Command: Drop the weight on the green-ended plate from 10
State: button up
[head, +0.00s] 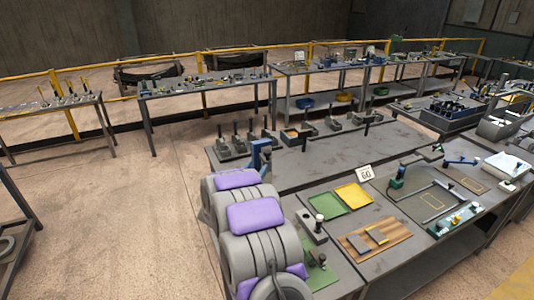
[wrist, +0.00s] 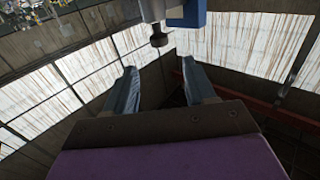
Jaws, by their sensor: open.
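My gripper (head: 260,155) is in the head view above the left part of the near table, its blue fingers partly hidden behind my arm. In the wrist view its fingers (wrist: 160,85) stand apart with nothing between them. I cannot tell which piece is the weight; grey blocks with dark upright posts (head: 238,143) stand in a row along the table's back left. I cannot be sure of the green-ended plate; a narrow piece with green parts (head: 455,219) lies at the right. No marking reading 10 is legible.
A green tray (head: 324,205), a yellow tray (head: 354,196) and a wooden board (head: 375,240) lie on the near table. A sign reading 60 (head: 365,173) stands behind them. The table middle (head: 330,158) has bare room. A blue-and-white part with a dark knob (wrist: 158,36) hangs in the wrist view.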

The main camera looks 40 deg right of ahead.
aim_at(266, 155)
jog(key=x, duration=1.2)
jog(key=shift+p, duration=0.35)
grip_shut()
